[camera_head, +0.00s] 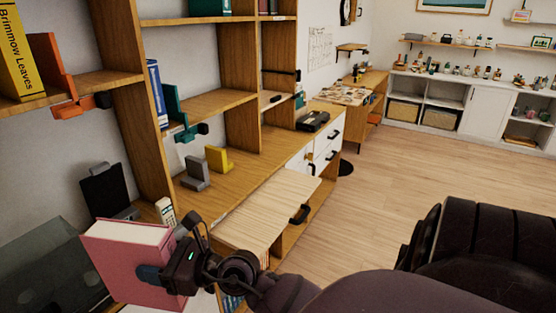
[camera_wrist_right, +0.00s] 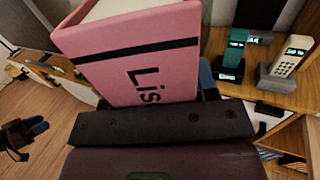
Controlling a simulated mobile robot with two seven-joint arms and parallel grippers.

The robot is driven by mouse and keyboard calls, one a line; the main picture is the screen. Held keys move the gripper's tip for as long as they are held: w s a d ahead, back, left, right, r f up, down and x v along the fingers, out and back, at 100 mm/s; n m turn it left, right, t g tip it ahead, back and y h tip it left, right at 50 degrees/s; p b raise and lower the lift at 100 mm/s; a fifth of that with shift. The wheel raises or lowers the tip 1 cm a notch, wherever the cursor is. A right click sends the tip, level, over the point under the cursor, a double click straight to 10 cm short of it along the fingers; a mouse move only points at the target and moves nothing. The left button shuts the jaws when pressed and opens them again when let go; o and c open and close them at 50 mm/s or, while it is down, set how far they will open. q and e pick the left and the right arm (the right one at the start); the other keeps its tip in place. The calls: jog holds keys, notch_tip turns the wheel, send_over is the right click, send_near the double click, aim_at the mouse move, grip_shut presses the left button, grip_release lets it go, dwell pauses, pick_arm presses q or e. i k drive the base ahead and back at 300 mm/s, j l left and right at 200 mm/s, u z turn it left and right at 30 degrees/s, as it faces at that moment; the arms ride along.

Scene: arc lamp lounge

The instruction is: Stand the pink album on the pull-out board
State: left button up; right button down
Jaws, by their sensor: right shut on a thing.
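The pink album (camera_head: 125,262) is thick, with cream pages, and is at the lower left of the head view. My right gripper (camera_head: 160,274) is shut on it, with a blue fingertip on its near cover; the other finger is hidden. In the right wrist view the album (camera_wrist_right: 140,65) has a black band and dark letters starting "Lis". The pull-out board (camera_head: 268,192) is pale wood with a black handle, out from the shelf unit, right of and beyond the album. Its top looks bare. What seems to be my left gripper (camera_wrist_right: 30,132) shows small at the left of the wrist view.
A grey bookend (camera_head: 196,175) and a yellow bookend (camera_head: 217,160) stand on the counter behind the board. A cordless phone (camera_head: 166,212) and a dark upright stand (camera_head: 105,190) are near the album. Open floor (camera_head: 400,170) lies to the right.

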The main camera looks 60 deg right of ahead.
aim_at(273, 203)
jog(key=l, duration=1.65)
